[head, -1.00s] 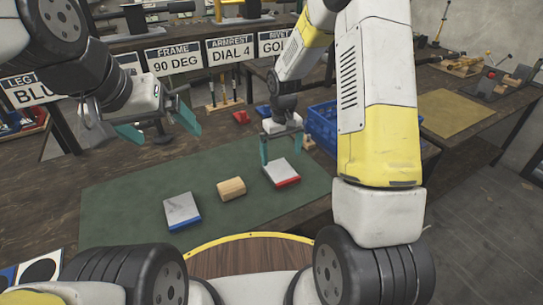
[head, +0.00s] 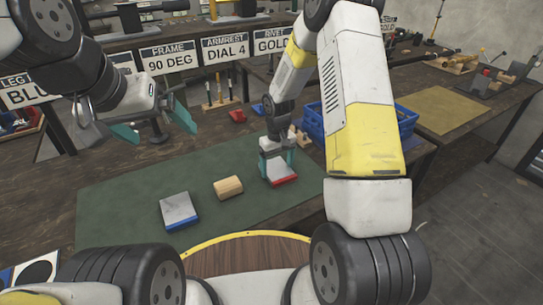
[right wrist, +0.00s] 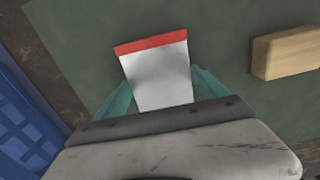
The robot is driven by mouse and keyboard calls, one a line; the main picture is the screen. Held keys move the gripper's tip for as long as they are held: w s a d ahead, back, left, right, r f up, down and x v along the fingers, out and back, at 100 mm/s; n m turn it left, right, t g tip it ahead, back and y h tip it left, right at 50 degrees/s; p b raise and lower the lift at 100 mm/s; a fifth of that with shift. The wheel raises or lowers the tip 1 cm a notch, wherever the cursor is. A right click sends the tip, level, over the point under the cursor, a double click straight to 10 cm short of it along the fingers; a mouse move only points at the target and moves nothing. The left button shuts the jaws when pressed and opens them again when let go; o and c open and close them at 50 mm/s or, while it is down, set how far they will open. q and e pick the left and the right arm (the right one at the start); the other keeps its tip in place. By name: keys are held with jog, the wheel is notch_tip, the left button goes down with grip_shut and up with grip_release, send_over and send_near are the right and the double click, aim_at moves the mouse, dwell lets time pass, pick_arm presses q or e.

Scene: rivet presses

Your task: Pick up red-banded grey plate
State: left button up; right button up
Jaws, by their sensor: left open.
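The red-banded grey plate (head: 281,172) lies on the green mat (head: 130,190), its red edge toward me. My right gripper (head: 278,160) is low over it, pointing down. In the right wrist view the plate (right wrist: 158,75) lies between the two teal fingers (right wrist: 162,80), one along each side edge. Whether both fingers press on it is not clear. My left gripper (head: 158,125) is open and empty, up at the left above the table. A blue-banded grey plate (head: 179,210) lies further left on the mat.
A wooden block (head: 228,187) lies between the two plates; it also shows in the right wrist view (right wrist: 288,52). A blue crate (head: 316,125) stands behind and right of my right gripper. A small red part (head: 237,116) lies beyond the mat. The mat's left part is clear.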

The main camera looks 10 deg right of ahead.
jog(key=c, duration=1.3)
jog(key=shift+r, duration=0.1)
